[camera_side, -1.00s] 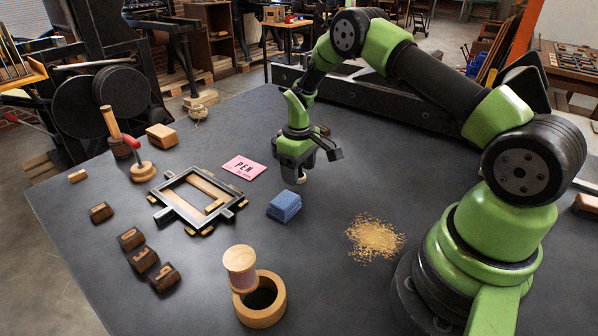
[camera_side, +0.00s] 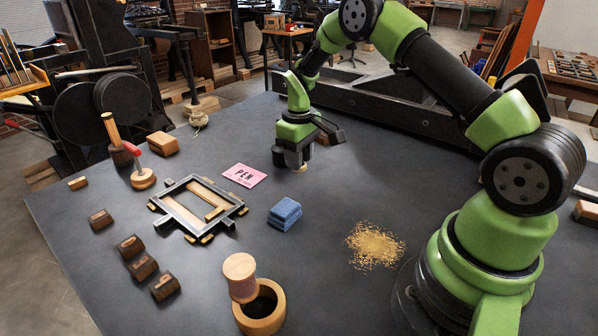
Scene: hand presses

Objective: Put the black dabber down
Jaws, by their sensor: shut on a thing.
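My gripper (camera_side: 298,162) hangs pointing down over the middle of the dark table, behind and right of the pink card. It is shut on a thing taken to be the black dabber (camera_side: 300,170). Only a small pale end shows below the jaws; the rest is hidden by the jaws. I cannot tell for sure whether this end touches the table. A red-handled dabber (camera_side: 143,179) with a round wooden base stands at the left.
A blue block stack (camera_side: 285,214), pink card (camera_side: 244,175) and dark frame (camera_side: 197,208) are nearby. A wooden ring (camera_side: 260,318) with a spool (camera_side: 240,277), yellow grains (camera_side: 375,247) and letter blocks (camera_side: 143,267) lie nearer.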

